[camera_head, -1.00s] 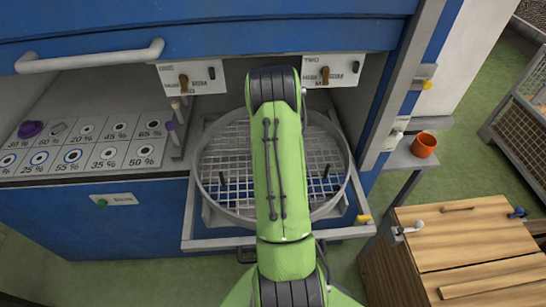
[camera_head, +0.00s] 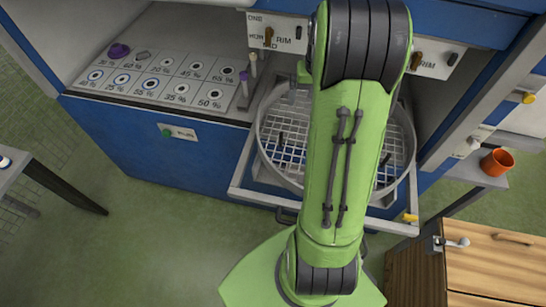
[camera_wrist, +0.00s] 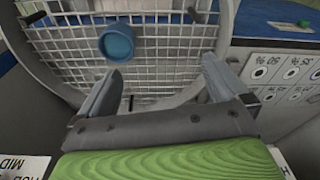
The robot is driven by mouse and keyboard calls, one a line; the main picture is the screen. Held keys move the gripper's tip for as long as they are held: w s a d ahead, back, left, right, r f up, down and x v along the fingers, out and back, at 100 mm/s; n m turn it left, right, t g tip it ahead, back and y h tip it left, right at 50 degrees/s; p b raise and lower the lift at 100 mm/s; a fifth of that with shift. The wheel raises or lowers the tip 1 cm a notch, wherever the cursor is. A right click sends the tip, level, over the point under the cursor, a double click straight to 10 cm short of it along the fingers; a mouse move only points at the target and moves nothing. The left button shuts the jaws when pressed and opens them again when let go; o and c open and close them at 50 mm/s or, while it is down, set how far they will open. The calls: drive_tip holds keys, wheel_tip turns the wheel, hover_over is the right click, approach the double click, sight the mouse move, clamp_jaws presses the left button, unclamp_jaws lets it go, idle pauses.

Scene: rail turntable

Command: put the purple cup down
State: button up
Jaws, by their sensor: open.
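A purple object (camera_head: 119,51), perhaps the purple cup, sits at the 30% spot of the marked panel (camera_head: 205,92) in the head view; it is too small to make out its shape fully. My gripper (camera_wrist: 162,68) is open in the wrist view, with nothing between its fingers. It is over the round wire turntable (camera_wrist: 185,98). A blue cup (camera_wrist: 117,42) is on the turntable's mesh, just beyond the left finger. In the head view my arm covers much of the turntable (camera_head: 262,140) and hides the blue cup.
An orange cup (camera_head: 496,162) stands on a small shelf at the right. A wooden cabinet (camera_head: 500,270) is at the lower right. The green floor at the lower left is mostly clear.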

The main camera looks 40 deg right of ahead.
drive_tip(key=s+a+r+n+t, duration=0.25)
drive_tip(key=a+r, duration=0.55)
drive_tip(key=a, duration=0.5)
drive_tip(key=s+a+r+n+t, duration=0.2)
drive_tip(key=s+a+n, duration=0.3)
drive_tip(key=s+a, duration=0.7)
drive_tip(key=shift+s+y, duration=0.3)
drive_tip(key=shift+s, duration=0.3)
